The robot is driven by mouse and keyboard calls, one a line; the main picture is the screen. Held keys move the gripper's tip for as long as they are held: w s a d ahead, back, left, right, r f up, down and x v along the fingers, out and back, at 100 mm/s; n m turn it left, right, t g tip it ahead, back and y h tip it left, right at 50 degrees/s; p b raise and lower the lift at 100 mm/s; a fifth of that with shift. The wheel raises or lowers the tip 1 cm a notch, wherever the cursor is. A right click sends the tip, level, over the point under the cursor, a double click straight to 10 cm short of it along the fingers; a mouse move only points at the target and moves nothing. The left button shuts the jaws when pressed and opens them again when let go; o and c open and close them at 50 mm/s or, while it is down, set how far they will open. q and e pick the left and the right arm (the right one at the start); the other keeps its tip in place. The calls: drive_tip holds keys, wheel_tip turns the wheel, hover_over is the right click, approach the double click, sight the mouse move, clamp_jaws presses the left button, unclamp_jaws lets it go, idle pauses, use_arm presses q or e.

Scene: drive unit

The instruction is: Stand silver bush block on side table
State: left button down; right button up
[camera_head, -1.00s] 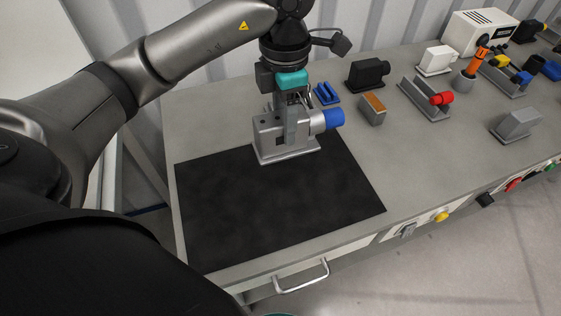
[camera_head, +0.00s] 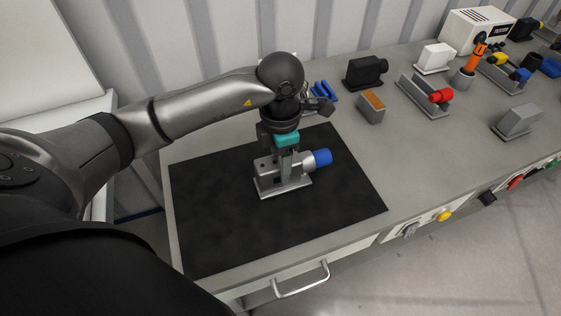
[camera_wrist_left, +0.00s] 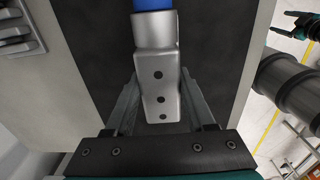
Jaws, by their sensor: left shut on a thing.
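The silver bush block (camera_head: 268,168) is a grey metal block on a flat foot, with a blue cylinder (camera_head: 322,157) sticking out to the right. My left gripper (camera_head: 284,168) comes down from above and is shut on the block. The block is upright over the black mat (camera_head: 220,220); I cannot tell whether its foot touches. In the left wrist view the block (camera_wrist_left: 160,75) sits between the two fingers, blue end at the top. A dark and teal part at the upper right there looks like my right gripper (camera_wrist_left: 298,27); its jaws are unclear. I cannot identify the side table for sure.
A white surface (camera_head: 50,60) stands at the far left, beyond a gap. On the grey bench stand a blue bracket (camera_head: 323,91), an orange-topped block (camera_head: 371,107), a black block (camera_head: 366,72) and a red-capped part (camera_head: 440,96). The mat's front is clear.

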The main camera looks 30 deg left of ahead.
use_arm(q)
drive_tip(key=shift+f, duration=0.1)
drive_tip(key=shift+c, duration=1.2)
unclamp_jaws()
drive_tip(key=shift+r, duration=0.5)
wheel_tip(320, 180, up, 11)
drive_tip(key=p, duration=0.2)
drive_tip(key=shift+r, duration=0.2)
